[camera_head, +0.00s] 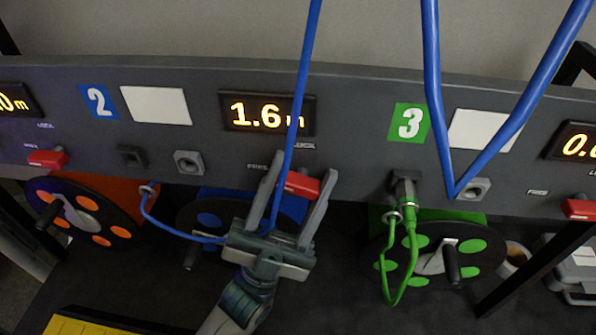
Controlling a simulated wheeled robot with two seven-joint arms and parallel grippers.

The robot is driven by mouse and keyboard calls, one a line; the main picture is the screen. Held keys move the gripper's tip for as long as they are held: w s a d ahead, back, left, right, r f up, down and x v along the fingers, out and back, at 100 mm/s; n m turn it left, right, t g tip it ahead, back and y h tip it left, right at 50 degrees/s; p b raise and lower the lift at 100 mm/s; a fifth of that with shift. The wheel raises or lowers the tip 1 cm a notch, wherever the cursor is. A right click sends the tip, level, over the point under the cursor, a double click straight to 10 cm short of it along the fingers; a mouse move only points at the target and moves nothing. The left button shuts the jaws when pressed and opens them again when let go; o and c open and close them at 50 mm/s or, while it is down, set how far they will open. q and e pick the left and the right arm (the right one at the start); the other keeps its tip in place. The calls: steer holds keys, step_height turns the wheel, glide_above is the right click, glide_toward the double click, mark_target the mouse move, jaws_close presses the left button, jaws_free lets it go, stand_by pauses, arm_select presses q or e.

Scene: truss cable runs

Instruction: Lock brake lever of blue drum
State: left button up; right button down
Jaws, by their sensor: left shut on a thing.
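The blue drum (208,219) hangs below the dark panel under the number 2 label, partly hidden by my left gripper. Its red brake lever (302,184) is on the panel's lower edge, below the lit 1.6 m display. A FREE mark is to the lever's left and a LOCK mark is above it. My left gripper (299,185) reaches up from below, with a finger on each side of the lever, and is shut on it. The lever's base is hidden. A blue cable (297,110) runs down in front of the display to the gripper. My right gripper is out of view.
An orange drum (88,204) with a red lever (47,158) is at left. A green drum (425,258) with a looped green cable (411,250) is at right. Another blue cable (433,80) makes a V before the panel. A black post (530,270) stands lower right.

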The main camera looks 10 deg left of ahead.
arm_select(q)
steer(key=shift+m+g+h+p, duration=0.55)
steer(key=shift+m+g+h, duration=0.4)
steer(key=shift+m+g, duration=0.65)
steer(key=shift+m+g+h+p, duration=0.55)
steer(key=shift+m+g+h, duration=0.4)
steer(key=shift+m+g, duration=0.65)
steer(key=o, duration=1)
steer(key=shift+o, duration=0.2)
steer(key=shift+f, duration=0.1)
steer(key=shift+s+a+f+b, duration=0.2)
steer(key=shift+f+b, duration=0.25)
steer(key=shift+b, duration=0.1)
steer(key=b+v, duration=0.7)
steer(key=v, duration=0.3)
steer(key=shift+s+a+f, duration=0.2)
steer(key=shift+a, duration=0.05)
